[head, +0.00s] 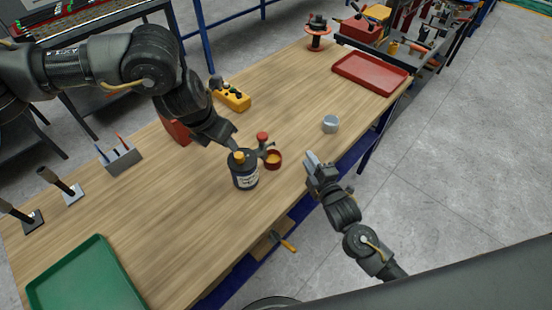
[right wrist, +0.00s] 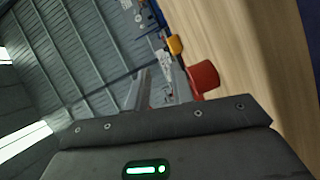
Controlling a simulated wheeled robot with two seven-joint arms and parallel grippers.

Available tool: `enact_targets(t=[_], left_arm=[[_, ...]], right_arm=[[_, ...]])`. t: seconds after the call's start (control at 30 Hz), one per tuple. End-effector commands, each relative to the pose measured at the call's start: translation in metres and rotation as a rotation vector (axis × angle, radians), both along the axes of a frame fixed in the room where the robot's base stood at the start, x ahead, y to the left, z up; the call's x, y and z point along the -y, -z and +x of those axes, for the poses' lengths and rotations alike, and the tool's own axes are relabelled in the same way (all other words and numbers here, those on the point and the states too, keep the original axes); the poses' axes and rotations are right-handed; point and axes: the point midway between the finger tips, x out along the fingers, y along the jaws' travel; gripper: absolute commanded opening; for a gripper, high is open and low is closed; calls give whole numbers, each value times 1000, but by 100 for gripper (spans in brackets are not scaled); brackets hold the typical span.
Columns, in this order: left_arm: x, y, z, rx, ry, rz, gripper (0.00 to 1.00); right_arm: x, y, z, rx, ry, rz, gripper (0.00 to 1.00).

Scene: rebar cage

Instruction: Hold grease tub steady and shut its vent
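A dark round tub (head: 245,174) with a white label and an orange-yellow cap stands upright on the bench; I take it for the grease tub. A red knob (head: 262,137) on a small metal fitting shows just right of its top. A small red cup (head: 273,160) with yellow contents sits beside it. My left gripper (head: 232,146) is at the tub's upper left; whether it touches is unclear, and its finger gap is hidden. My right gripper (head: 313,162) is off the bench's front edge, right of the tub, empty, its fingers (right wrist: 162,88) apart.
The wooden bench holds a yellow button box (head: 231,95), a grey cup (head: 330,124), a red tray (head: 370,73), a green tray (head: 88,281) and a grey pen holder (head: 122,160).

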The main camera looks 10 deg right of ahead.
Motion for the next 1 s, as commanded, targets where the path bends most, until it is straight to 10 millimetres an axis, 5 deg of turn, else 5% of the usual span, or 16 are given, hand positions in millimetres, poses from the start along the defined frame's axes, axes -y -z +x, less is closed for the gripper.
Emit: enact_targets(t=[0.1, 0.3, 0.67, 1.0], left_arm=[[0, 0, 0, 0, 0, 0, 36], [0, 0, 0, 0, 0, 0, 36], [0, 0, 0, 0, -1, 0, 36], [0, 0, 0, 0, -1, 0, 36]], right_arm=[[-49, -32, -7, 60, -73, -72, 24], [-96, -65, -20, 128, -145, -158, 24], [-111, -76, -20, 153, -165, -187, 24], [-128, -76, 30, 154, -164, -185, 24]])
